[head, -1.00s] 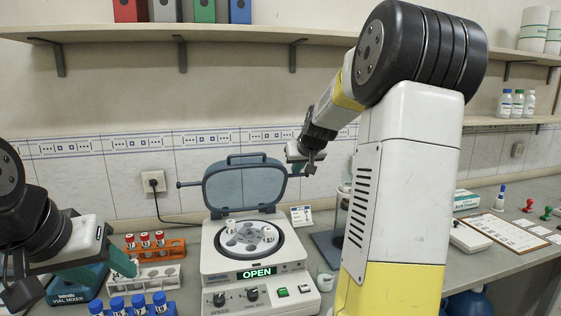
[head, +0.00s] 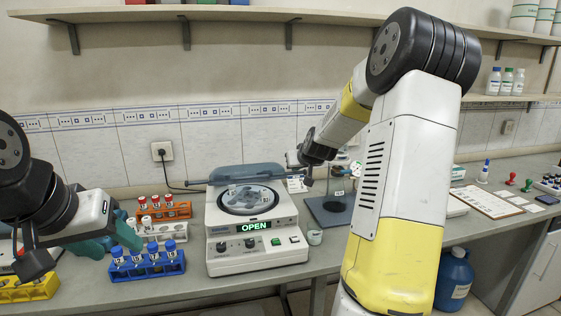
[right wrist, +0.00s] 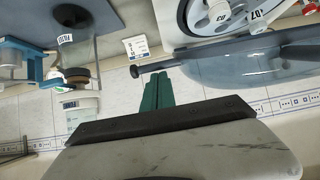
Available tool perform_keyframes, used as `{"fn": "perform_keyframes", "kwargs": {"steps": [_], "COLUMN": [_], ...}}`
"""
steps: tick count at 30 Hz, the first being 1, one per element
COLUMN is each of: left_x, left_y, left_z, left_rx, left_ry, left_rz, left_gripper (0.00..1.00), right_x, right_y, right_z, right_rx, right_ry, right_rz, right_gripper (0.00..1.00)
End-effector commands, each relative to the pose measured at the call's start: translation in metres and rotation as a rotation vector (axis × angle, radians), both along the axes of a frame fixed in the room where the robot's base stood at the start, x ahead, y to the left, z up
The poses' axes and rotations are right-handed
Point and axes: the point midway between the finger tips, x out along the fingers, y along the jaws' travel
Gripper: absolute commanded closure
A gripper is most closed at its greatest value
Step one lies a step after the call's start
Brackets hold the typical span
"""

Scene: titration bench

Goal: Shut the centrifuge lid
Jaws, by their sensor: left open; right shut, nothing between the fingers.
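The white centrifuge (head: 252,266) stands on the bench, and its display reads OPEN. Its blue-grey see-through lid (head: 235,172) is tilted low over the rotor bowl, with the rotor (head: 248,198) still showing in front of it. A dark bar with a knob sticks out at the lid's side. My right gripper (head: 303,160) is at the lid's right side. In the right wrist view its green fingers (right wrist: 157,88) are shut and empty, with their tips at the bar beside the lid (right wrist: 235,62); contact is unclear. My left gripper (head: 28,250) is open at the far left, away from the centrifuge.
A blue rack (head: 148,268) of blue-capped tubes and an orange rack (head: 178,212) of red-capped tubes stand left of the centrifuge. A small cup (head: 314,237) is close on its right, near a dark stand base (head: 330,210). A shelf (head: 250,14) runs above.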

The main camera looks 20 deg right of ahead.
Motion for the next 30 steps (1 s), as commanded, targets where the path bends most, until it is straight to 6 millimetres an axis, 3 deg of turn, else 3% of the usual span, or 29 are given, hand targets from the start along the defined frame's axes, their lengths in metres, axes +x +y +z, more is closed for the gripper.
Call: {"fn": "perform_keyframes", "kwargs": {"steps": [18, 30], "left_x": [0.000, 0.000], "left_y": [0.000, 0.000], "left_z": [0.000, 0.000], "left_rx": [0.000, 0.000], "left_ry": [0.000, 0.000], "left_rz": [0.000, 0.000], "left_gripper": [0.49, 0.49], "right_x": [-0.019, -0.022], "right_y": [0.002, 0.002], "right_z": [-0.067, -0.084], "right_rx": [0.000, -0.001], "right_ry": [0.006, 0.005], "right_rz": [0.001, 0.001], "right_gripper": [1.00, 1.00]}}
